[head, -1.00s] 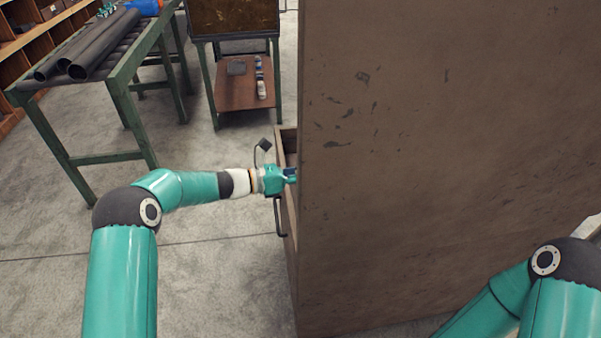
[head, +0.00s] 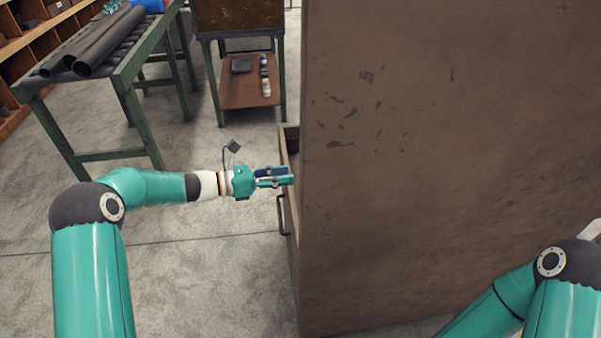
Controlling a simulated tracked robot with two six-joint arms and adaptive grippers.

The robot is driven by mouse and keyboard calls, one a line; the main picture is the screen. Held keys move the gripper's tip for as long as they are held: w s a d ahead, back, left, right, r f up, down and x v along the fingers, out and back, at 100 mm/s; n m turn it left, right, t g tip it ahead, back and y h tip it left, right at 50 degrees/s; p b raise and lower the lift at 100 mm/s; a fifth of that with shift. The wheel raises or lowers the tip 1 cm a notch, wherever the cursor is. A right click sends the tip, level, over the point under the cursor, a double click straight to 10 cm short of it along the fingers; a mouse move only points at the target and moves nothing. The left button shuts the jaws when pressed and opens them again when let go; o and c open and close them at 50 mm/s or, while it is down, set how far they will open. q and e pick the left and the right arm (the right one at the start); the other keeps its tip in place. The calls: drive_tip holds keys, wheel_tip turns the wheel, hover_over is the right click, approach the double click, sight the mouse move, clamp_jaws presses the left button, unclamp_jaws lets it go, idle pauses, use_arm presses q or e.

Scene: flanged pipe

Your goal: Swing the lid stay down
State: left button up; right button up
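A large brown, scuffed panel (head: 430,150), which looks like a raised lid, fills the middle and right. The box below it shows only as a narrow side with a rim (head: 289,135) and a dark handle (head: 282,215). I cannot make out the lid stay; the panel hides what lies behind it. My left gripper (head: 284,176) is at the box's left side, above the handle, its fingers pointing right toward the panel's edge. I see nothing held, but the finger gap is too small to judge. My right gripper is not in view; only that arm shows at the lower right.
A green-framed table (head: 125,80) with dark pipes (head: 108,42) stands at the upper left. A stand with a brown lower shelf (head: 246,96) is behind the box. The grey floor (head: 190,265) left of the box is clear.

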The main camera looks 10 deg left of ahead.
use_arm(q)
drive_tip(key=shift+v, duration=1.85)
